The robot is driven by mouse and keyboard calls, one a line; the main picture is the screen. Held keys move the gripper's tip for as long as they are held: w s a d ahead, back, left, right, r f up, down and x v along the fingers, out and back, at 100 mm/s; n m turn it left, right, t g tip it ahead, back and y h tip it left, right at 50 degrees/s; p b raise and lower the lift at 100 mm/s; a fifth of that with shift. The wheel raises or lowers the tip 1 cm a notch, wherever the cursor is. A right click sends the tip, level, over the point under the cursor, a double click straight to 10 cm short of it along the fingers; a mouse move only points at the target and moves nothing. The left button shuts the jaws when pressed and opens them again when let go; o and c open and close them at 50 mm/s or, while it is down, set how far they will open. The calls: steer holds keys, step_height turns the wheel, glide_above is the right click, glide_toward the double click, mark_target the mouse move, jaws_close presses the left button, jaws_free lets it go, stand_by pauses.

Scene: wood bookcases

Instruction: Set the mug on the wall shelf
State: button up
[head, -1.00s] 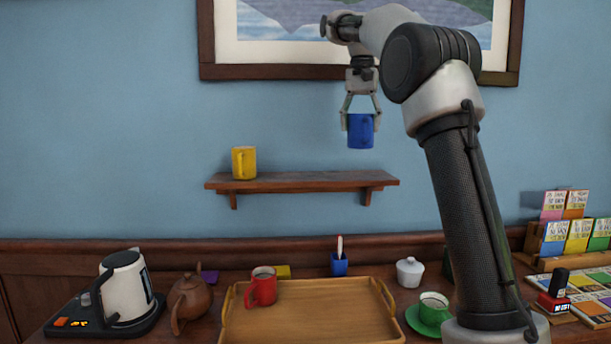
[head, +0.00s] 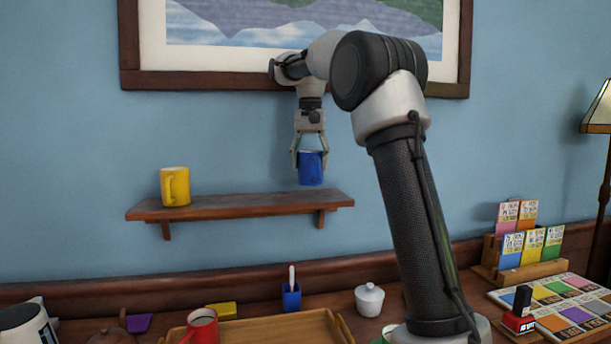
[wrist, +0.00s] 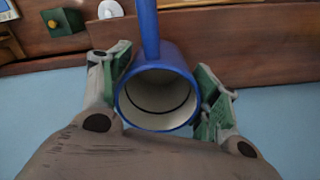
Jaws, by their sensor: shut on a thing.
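A blue mug (head: 311,168) is held upright in my gripper (head: 310,160), just above the right part of the wall shelf (head: 240,206). The fingers are shut on the mug from both sides. The shelf is brown wood on two brackets.
A yellow mug (head: 175,186) stands on the shelf's left part; the middle is clear. A framed picture (head: 290,84) hangs above. Below stand a red mug (head: 203,326) by a wooden tray (head: 270,332), a blue pen cup (head: 291,297) and a white lidded pot (head: 369,299).

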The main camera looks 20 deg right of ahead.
steer(key=shift+f, duration=1.7)
steer(key=shift+f, duration=0.1)
steer(key=o, duration=1.2)
step_height(320, 180, up, 12)
steer(key=f, duration=0.1)
steer(key=n+t, duration=0.1)
steer(key=n, duration=0.1)
glide_toward(310, 172)
steer(key=s+r, duration=0.1)
steer(key=s, duration=0.3)
steer(key=s+f+n+t, duration=0.1)
steer(key=s+f, duration=0.7)
steer(key=s+f+n+t, duration=0.1)
steer(key=s+f+n, duration=0.1)
steer(key=s+f, duration=0.5)
steer(key=s+f+n+t, duration=0.1)
steer(key=s+f, duration=0.7)
steer(key=s, duration=0.3)
steer(key=shift+s+f+n, duration=0.25)
steer(key=shift+f+n, duration=0.05)
steer(key=shift+n, duration=0.1)
